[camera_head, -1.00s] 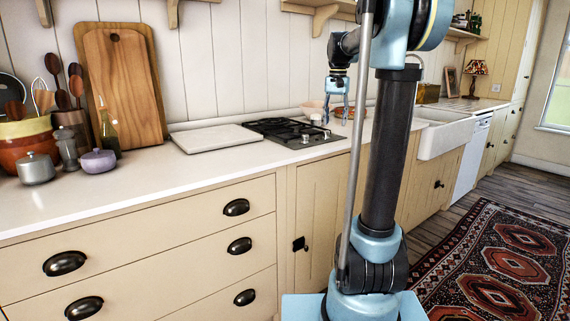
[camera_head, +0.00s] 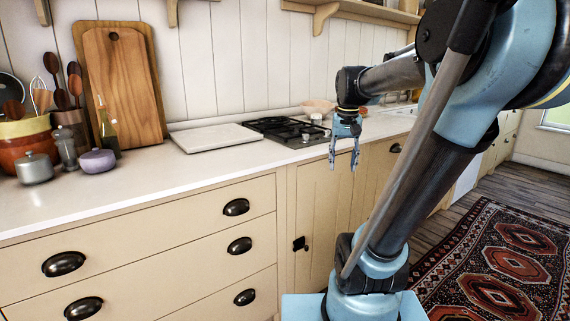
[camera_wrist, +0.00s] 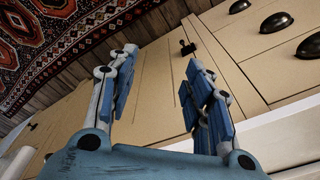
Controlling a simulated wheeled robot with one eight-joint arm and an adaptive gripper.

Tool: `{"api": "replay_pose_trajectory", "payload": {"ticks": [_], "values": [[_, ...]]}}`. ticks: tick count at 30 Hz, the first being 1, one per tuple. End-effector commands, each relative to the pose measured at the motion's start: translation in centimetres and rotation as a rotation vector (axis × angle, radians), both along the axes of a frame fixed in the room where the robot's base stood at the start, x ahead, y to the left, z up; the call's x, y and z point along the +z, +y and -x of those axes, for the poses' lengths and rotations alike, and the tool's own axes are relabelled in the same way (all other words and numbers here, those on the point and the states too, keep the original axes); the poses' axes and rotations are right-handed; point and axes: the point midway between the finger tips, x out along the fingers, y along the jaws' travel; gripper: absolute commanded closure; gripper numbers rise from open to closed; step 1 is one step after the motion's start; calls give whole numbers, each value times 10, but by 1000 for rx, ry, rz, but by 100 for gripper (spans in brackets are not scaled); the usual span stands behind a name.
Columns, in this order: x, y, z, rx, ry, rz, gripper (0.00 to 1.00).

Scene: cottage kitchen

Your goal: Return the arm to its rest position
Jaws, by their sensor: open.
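My gripper (camera_head: 343,158) hangs with its fingers pointing down, in front of the counter's front edge, to the right of the hob in the head view. Its two blue fingers are apart and nothing shows between them. In the wrist view my gripper (camera_wrist: 155,85) also shows open and empty, with cream cabinet fronts (camera_wrist: 155,60) beyond the fingers. My arm leans to the right in the head view, with its forearm reaching back left to the gripper.
The white counter (camera_head: 150,188) carries a black hob (camera_head: 285,131), a pale board (camera_head: 215,138), a lilac pot (camera_head: 97,161) and a bowl (camera_head: 318,106). Drawers and cabinet doors below are shut. A patterned rug (camera_head: 500,265) lies on the wooden floor at right.

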Motion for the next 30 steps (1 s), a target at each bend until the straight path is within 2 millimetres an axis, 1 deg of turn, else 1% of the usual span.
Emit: {"api": "replay_pose_trajectory", "payload": {"ticks": [1,6,8,12,15,18,22,25,30], "values": [[-12,0,15,12,-7,1,54],[-52,-1,58,54,-31,7,54],[-67,-1,73,68,-40,9,54],[-105,-1,105,104,-60,14,54],[-130,-1,125,127,-73,18,54],[-152,-1,139,146,-84,22,54],[-169,-3,150,161,-92,25,54],[-174,-3,154,166,-95,26,54],[-175,-3,154,167,-96,26,54]]}}
